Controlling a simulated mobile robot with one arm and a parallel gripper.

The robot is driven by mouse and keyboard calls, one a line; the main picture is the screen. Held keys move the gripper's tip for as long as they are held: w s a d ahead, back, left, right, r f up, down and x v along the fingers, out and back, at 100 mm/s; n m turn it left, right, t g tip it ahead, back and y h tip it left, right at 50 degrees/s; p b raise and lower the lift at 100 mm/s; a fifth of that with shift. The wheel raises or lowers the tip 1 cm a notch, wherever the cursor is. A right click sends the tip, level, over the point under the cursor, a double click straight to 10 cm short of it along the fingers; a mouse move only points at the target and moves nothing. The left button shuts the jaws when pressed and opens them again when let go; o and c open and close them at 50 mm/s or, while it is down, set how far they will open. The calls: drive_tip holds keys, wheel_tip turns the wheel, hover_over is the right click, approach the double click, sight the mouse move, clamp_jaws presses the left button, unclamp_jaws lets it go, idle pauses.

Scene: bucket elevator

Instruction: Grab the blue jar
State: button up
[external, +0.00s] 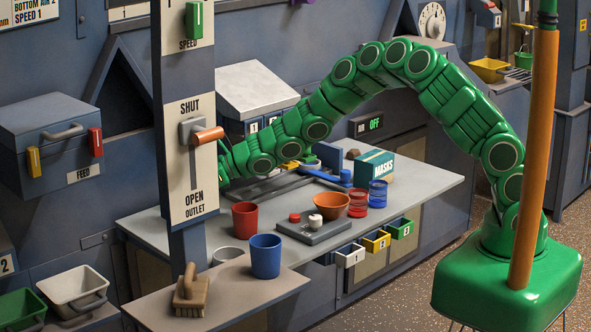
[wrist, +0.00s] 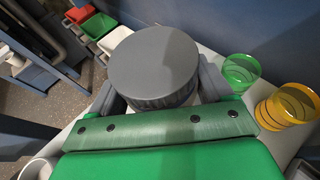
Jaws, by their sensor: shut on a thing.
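A see-through blue jar (external: 378,194) stands on the grey bench beside a similar red jar (external: 357,203), right of an orange bowl (external: 331,204). In the external view my arm arches over to the left, and its end is hidden behind the outlet post. In the wrist view my gripper (wrist: 158,88) is shut on a dark grey round thing (wrist: 153,62) with a flat top and ribbed side. The blue jar is not seen there.
The outlet post (external: 187,140) with an orange-handled lever rises in front of the bench. A red cup (external: 245,220), a blue cup (external: 265,256) and a brush (external: 190,292) stand near the front. A masks box (external: 374,169) is behind the blue jar. Bins (wrist: 99,25) show in the wrist view.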

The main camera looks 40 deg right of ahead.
drive_tip(key=s+r, duration=0.2)
drive_tip(key=r, duration=0.1)
drive_tip(key=shift+s+d, duration=0.15)
drive_tip(key=shift+d, duration=0.25)
drive_tip(key=shift+s+d+r, duration=0.15)
drive_tip(key=shift+s+r, duration=0.1)
drive_tip(key=shift+s, duration=0.05)
drive_tip(key=s+d+r, duration=0.3)
drive_tip(key=s, duration=0.4)
drive_tip(key=shift+s+d+r, duration=0.15)
drive_tip(key=shift+s+r, duration=0.1)
drive_tip(key=shift+s, duration=0.05)
